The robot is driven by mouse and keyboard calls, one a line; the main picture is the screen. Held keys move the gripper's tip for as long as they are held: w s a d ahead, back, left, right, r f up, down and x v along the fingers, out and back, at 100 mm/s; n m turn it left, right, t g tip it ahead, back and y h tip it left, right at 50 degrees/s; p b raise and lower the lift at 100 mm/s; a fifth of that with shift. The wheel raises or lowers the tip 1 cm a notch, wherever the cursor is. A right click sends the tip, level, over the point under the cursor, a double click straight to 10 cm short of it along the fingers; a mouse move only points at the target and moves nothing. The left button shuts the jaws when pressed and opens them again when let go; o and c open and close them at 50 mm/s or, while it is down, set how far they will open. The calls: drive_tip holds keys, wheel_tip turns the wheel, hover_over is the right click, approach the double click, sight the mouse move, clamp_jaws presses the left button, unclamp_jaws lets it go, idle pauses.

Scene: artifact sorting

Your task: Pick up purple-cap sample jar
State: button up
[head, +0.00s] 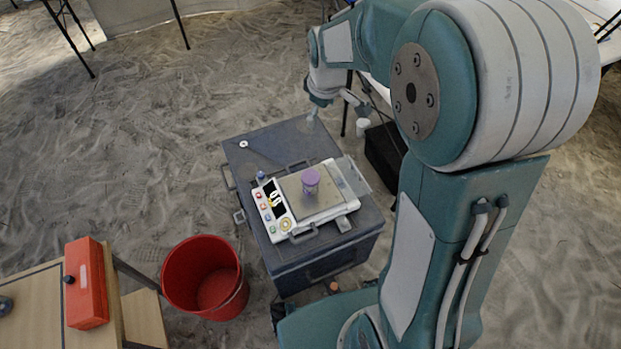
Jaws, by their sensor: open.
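The purple-cap sample jar (310,182) stands upright on the metal plate of a white scale-like device (331,212). The device sits on top of a dark grey case (354,247). My gripper (335,112) is above and behind the case's far edge, up and slightly right of the jar in the picture. It is apart from the jar, open, and seems to hold nothing. The gripper is small in this view, so its fingers show little detail.
A red bucket (235,300) stands on the sandy floor left of the case. A wooden table (38,312) with a red box (86,284) is at lower left. A small round white item (243,144) lies on the case's far left corner. A black box (384,152) is behind right.

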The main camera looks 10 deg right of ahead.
drive_tip(key=w+a+f+n+g, duration=0.1)
drive_tip(key=w+f+n, duration=0.45)
drive_tip(key=f, duration=0.75)
drive_tip(key=n+g, duration=0.2)
hover_over(310, 176)
drive_tip(key=shift+m, duration=0.25)
wheel_tip(310, 176, down, 20)
drive_tip(key=shift+a+r, duration=0.15)
drive_tip(key=shift+f, duration=0.6)
drive_tip(key=f, duration=0.4)
drive_tip(key=shift+s+d+f, duration=0.1)
drive_tip(key=shift+d+f, duration=0.1)
drive_tip(key=shift+f, duration=0.1)
